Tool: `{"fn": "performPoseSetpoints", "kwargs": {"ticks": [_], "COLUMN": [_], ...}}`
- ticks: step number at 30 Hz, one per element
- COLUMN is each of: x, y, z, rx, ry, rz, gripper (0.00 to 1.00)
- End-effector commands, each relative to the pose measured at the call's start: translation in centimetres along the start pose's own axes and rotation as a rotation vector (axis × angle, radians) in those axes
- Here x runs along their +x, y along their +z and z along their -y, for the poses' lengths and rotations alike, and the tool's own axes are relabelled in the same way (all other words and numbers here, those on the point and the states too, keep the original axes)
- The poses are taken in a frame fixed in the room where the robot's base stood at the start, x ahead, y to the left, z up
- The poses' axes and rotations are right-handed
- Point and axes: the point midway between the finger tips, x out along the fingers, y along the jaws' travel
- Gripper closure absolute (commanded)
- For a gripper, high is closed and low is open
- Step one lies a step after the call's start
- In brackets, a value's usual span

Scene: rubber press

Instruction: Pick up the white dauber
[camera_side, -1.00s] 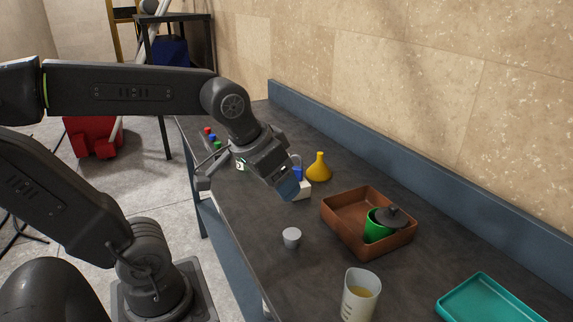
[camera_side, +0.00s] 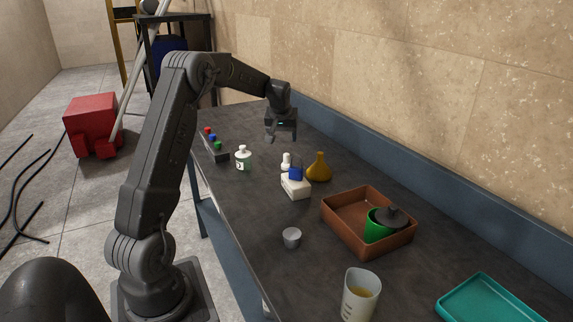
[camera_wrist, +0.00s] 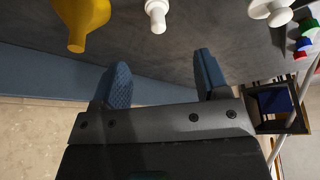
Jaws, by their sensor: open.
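The white dauber (camera_side: 286,161) stands upright on the dark bench, just behind a white block with a blue top. What looks like the same white dauber shows at the top middle of the wrist view (camera_wrist: 156,14), beyond the fingertips and between them. My gripper (camera_side: 282,138) is above the bench, farther back than the dauber in the side view. In the wrist view its two blue textured fingers (camera_wrist: 162,72) are spread wide with nothing between them.
A yellow flask (camera_side: 318,169) stands close right of the dauber. A button box (camera_side: 213,148), grey cup (camera_side: 291,238), brown tray (camera_side: 340,232), beaker (camera_side: 360,297) and teal tray (camera_side: 485,300) are also on the bench.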

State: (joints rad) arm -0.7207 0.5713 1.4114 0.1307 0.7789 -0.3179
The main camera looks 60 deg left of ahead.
Motion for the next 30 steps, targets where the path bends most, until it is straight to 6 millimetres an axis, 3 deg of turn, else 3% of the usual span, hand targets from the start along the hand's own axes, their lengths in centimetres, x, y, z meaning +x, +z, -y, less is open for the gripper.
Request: {"fn": "performPoseSetpoints", "kwargs": {"ticks": [12,20,30], "x": [7.2,9.0,13.3], "y": [0.0,-0.1,-0.4], "z": [0.0,-0.1,-0.5], "rx": [0.001,0.001,0.001], "ry": [-0.001,-0.001,-0.001], "rz": [0.003,0.002,0.003], "gripper": [0.32,0.32,0.32]}}
